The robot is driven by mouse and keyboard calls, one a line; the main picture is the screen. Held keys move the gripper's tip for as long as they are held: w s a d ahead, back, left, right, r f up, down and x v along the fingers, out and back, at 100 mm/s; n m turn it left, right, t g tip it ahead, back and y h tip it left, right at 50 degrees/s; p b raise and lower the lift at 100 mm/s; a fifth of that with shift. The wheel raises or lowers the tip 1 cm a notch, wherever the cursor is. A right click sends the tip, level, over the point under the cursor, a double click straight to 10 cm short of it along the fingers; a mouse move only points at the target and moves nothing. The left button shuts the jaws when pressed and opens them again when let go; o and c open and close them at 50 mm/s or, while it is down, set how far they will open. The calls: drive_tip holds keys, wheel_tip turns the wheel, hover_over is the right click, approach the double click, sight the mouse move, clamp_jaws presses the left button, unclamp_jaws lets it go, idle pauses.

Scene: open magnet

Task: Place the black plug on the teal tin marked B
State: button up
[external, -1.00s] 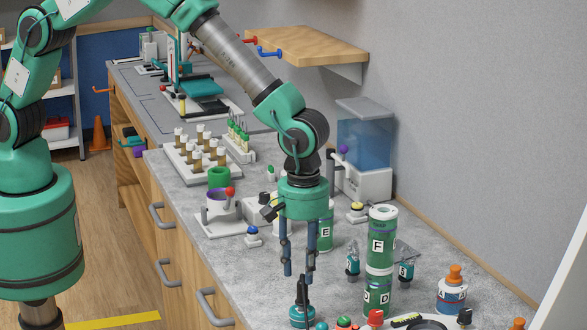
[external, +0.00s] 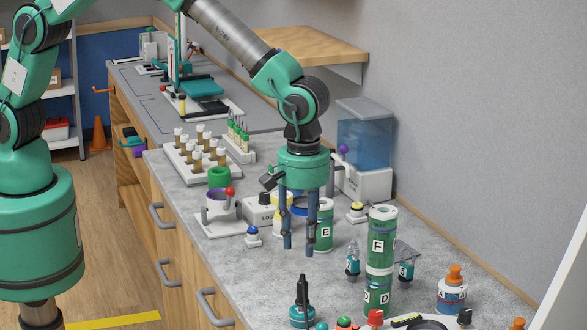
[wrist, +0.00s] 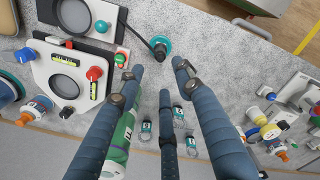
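A teal round piece (external: 302,316) with an upright black pointed part (external: 302,291) stands at the front of the counter. In the wrist view the teal piece (wrist: 161,47) has a black part and dark line beside it. I cannot tell whether the black part is the plug. Small teal lettered containers (external: 405,271) stand beside the green cylinders; one seems marked B, but the letters are tiny. They also show in the wrist view (wrist: 146,128). My gripper (external: 299,250) is open and empty above the counter, behind the black pointed part; its fingers (wrist: 158,75) are apart.
A vial rack (external: 190,165), a white dispenser with a blue tank (external: 364,145) and a white plate with knobs (wrist: 75,75) take up counter space.

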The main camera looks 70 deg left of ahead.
idle(0.3)
drive_tip(key=s+a+r+m+t+h, duration=0.1)
drive_tip(key=a+r+m, duration=0.2)
drive_tip(key=a+r, duration=1.1)
drive_tip(key=s+a+r+m+t, duration=0.1)
drive_tip(key=s+a+r+m, duration=0.15)
drive_tip(key=a+r, duration=1.2)
drive_tip(key=s+a+r+m+t, duration=0.15)
drive_tip(key=s+a, duration=0.25)
drive_tip(key=a, duration=0.4)
drive_tip(key=s+a+r+m, duration=0.2)
drive_tip(key=s+a, duration=0.3)
drive_tip(key=a, duration=0.3)
drive_tip(key=s+a+m+t, duration=0.1)
drive_tip(key=s+a, duration=0.3)
drive_tip(key=s, duration=0.2)
drive_tip(key=s+a+f+m+t+y, duration=0.1)
drive_tip(key=s+a+m, duration=0.1)
drive_tip(key=s+a, duration=0.3)
drive_tip(key=s, duration=0.2)
drive_tip(key=shift+s+f, duration=0.15)
drive_tip(key=shift+s, duration=0.15)
wheel_tip(320, 180, down, 11)
drive_tip(key=b, duration=1.1)
drive_tip(key=shift+f, duration=0.15)
